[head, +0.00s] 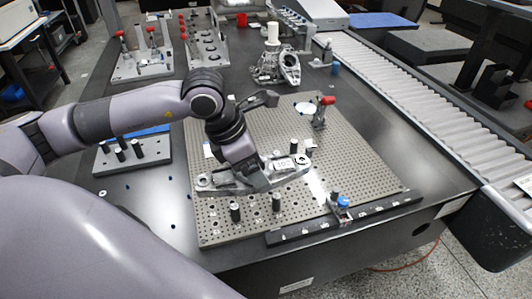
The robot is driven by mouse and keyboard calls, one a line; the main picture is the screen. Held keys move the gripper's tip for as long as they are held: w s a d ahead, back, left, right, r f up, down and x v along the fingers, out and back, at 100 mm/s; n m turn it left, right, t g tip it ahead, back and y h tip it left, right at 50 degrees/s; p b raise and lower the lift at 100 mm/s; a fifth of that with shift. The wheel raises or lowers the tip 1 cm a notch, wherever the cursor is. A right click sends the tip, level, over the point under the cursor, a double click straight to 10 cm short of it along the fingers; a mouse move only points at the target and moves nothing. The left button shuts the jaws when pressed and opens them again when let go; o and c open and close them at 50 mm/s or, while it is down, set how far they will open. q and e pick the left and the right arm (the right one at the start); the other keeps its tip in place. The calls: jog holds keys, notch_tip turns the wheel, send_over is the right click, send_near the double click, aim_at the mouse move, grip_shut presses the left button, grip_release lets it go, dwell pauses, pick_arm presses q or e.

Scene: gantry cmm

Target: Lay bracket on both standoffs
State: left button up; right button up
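The bracket (222,181) is a long silver part with a round boss at each end and a white label. It is over the perforated plate (345,158), roughly level. My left gripper (258,182) reaches down onto its middle and appears shut on it, though the fingertips are partly hidden. Dark standoffs stand upright on the plate in front of the bracket, one to the left (235,212) and one to the right (277,203). The bracket appears behind and apart from both; its height above the plate is unclear. My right gripper is not in view.
A red-handled clamp (322,112) stands on the plate behind right. A blue-topped piece (343,202) and a black bar (345,219) lie along the front edge. A small plate with dark posts (137,148) is at left. A roller conveyor (430,105) runs along the right.

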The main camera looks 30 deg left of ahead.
pick_arm(q)
jog(key=b, duration=0.4)
send_near(276, 204)
jog(key=shift+a+f, duration=0.65)
jog(key=shift+f, duration=0.8)
jog(key=shift+w, duration=0.1)
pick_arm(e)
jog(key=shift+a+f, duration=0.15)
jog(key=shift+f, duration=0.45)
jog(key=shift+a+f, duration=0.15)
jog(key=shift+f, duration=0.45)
pick_arm(q)
jog(key=shift+d+b, duration=0.1)
jog(key=shift+b, duration=0.2)
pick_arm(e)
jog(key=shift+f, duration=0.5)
pick_arm(q)
jog(key=shift+b, duration=0.5)
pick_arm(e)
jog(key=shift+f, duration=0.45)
pick_arm(q)
jog(key=shift+f+b, duration=0.5)
jog(key=shift+b, duration=0.05)
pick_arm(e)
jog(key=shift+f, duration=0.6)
